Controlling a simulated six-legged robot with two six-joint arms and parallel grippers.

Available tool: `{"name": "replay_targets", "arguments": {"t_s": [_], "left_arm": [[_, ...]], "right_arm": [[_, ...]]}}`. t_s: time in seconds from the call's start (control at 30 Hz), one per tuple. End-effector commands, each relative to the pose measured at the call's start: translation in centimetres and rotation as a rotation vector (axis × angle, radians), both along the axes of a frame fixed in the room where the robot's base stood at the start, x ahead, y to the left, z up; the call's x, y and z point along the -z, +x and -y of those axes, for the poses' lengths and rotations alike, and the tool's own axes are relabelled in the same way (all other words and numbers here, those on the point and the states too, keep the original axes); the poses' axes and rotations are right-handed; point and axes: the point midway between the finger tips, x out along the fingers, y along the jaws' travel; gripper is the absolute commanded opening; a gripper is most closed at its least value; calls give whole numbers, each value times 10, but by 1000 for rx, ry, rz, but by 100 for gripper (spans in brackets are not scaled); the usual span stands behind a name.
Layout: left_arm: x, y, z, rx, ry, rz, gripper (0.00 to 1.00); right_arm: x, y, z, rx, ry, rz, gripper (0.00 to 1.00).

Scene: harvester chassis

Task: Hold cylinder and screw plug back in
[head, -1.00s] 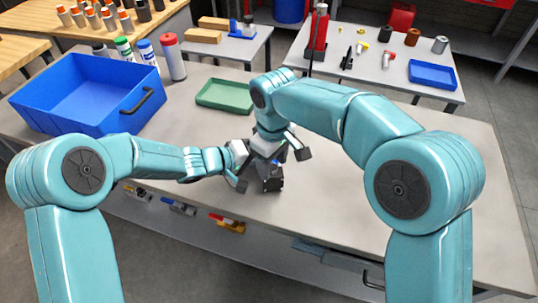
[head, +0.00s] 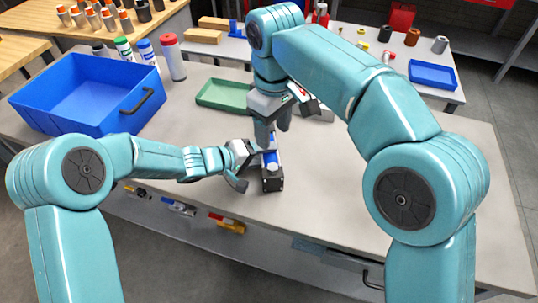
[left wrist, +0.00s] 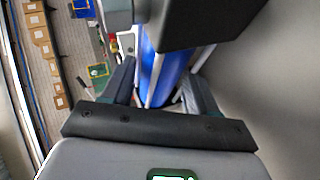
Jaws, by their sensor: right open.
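The cylinder (head: 272,182) stands upright on the bench, with a blue body and a dark block at its base. It also shows in the left wrist view as a blue barrel (left wrist: 163,72) with silver rods. My left gripper (head: 255,168) is at its left side. Its fingers (left wrist: 160,90) are spread on either side of the barrel, and contact is not clear. My right gripper (head: 272,128) is open, pointing down just above the cylinder. The cylinder's top is partly hidden by the grippers. I cannot make out the plug.
A blue bin (head: 75,105) and a green tray (head: 226,95) are at the back left of the bench (head: 400,185). Bottles (head: 172,58) stand behind the bin. The bench right of the cylinder is clear. A blue tray (head: 433,74) lies on the rear table.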

Motion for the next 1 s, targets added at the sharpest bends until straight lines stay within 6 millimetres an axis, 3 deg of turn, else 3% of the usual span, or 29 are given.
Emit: {"name": "replay_targets", "arguments": {"t_s": [0.63, 0.77, 1.0], "left_arm": [[1, -4, -5, -1, 6, -8, 77], [-9, -13, -21, -4, 5, -6, 77], [-37, -40, -66, -5, 3, -2, 77]], "right_arm": [[0, 0, 0, 0, 0, 0, 56], [-3, 0, 0, 0, 0, 0, 56], [-14, 0, 0, 0, 0, 0, 56]]}}
